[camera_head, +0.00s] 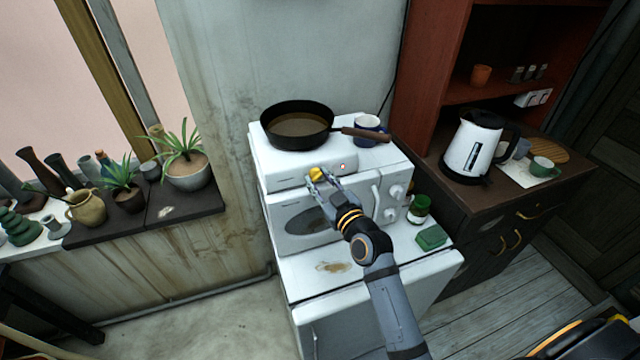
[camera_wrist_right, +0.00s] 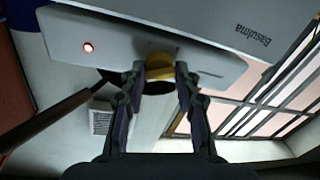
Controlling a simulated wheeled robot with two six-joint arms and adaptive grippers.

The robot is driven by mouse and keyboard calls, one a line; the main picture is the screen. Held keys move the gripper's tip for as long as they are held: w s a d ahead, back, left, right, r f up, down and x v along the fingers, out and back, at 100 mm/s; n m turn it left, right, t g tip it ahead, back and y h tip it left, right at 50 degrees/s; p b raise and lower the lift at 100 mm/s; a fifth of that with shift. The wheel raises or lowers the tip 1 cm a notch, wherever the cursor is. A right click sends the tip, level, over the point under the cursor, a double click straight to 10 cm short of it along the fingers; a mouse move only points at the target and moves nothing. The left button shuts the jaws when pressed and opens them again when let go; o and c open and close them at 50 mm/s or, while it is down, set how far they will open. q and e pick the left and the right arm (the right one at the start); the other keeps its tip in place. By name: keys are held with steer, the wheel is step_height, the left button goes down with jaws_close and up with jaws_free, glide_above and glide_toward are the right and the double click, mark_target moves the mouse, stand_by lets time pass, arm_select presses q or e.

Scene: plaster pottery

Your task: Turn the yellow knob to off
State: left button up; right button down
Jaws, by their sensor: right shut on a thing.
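The yellow knob (camera_head: 316,173) is on the front of a white hot plate (camera_head: 276,178) that stands on top of a white oven. In the right wrist view the knob (camera_wrist_right: 159,66) sits between my fingertips. My right gripper (camera_head: 318,178) is shut on the knob, with a finger on each side of it. A small red light (camera_head: 342,167) glows on the hot plate's front to the right of the knob; it also shows in the right wrist view (camera_wrist_right: 88,47). The knob's pointer mark cannot be made out. My left gripper is not in view.
A dark frying pan (camera_head: 298,124) sits on the hot plate, its handle pointing right. A blue mug (camera_head: 367,126) stands behind the handle. The white oven (camera_head: 385,190) is below, with a jar (camera_head: 419,207) and green sponge (camera_head: 432,237) beside it. A kettle (camera_head: 470,150) stands on the right cabinet.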

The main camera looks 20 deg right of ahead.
steer(key=n+b, duration=0.1)
steer(key=n, duration=0.2)
steer(key=shift+g+y+b, duration=0.3)
steer(key=shift+b, duration=0.1)
steer(key=n+b, duration=0.1)
steer(key=n, duration=0.2)
steer(key=shift+r, duration=0.15)
steer(key=n+g+b, duration=0.1)
steer(key=n, duration=0.2)
steer(key=shift+r+n, duration=0.1)
steer(key=shift+n, duration=0.2)
steer(key=shift+n+g, duration=0.3)
steer(key=shift+n, duration=1.3)
steer(key=shift+r, duration=0.1)
steer(key=c, duration=1)
jaws_free()
